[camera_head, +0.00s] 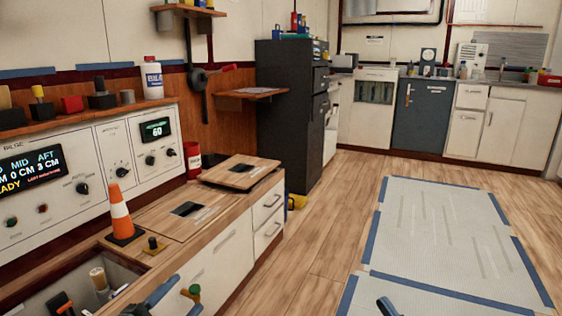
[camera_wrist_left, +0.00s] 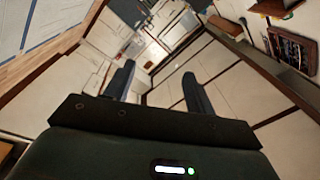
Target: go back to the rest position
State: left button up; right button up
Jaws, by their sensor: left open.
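My left gripper (camera_head: 172,297) shows at the bottom edge of the head view, in front of the wooden-topped counter (camera_head: 215,208), partly cut off by the frame. In the left wrist view the same gripper (camera_wrist_left: 158,76) has its two dark fingers apart, with nothing between them. A small dark tip, seemingly of my right gripper (camera_head: 388,307), shows at the bottom edge over the floor mat; its jaws cannot be made out.
An orange and white cone (camera_head: 121,217) stands on the counter beside an open bin with tools (camera_head: 60,304). A panel with dials and displays (camera_head: 105,160) is behind. A dark cabinet (camera_head: 285,115) stands further back. Floor with a blue-taped mat (camera_head: 440,240) is clear at right.

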pick_arm(q)
jog(key=s+d+r+n+g+h, duration=0.1)
jog(key=s+d+r+h, duration=0.3)
jog(key=s, duration=0.3)
jog(key=s+d+r+n+g+h, duration=0.1)
jog(key=s+d+r+n+h, duration=0.15)
jog(key=s+d, duration=0.45)
jog(key=s+a+r+n+g+y+p, duration=0.1)
jog(key=a+r+n+g+y+p, duration=0.1)
jog(key=p, duration=1.8)
jog(key=s+a+r+n+g+y+p, duration=0.1)
jog(key=a+r+n+g+y+p, duration=0.2)
jog(key=p, duration=1.8)
notch_tip(320, 180, up, 6)
jog(key=a+n+y, duration=0.1)
jog(key=n+y, duration=0.3)
jog(key=y, duration=0.1)
jog(key=shift+s+r, duration=0.15)
pick_arm(e)
jog(key=s+d+r+m+g+h, duration=0.3)
jog(key=d+r+m+g+h, duration=0.2)
jog(key=r+g+h, duration=0.2)
jog(key=shift+r+m+g+h, duration=0.4)
jog(key=shift+g+h, duration=0.3)
jog(key=shift+g, duration=0.4)
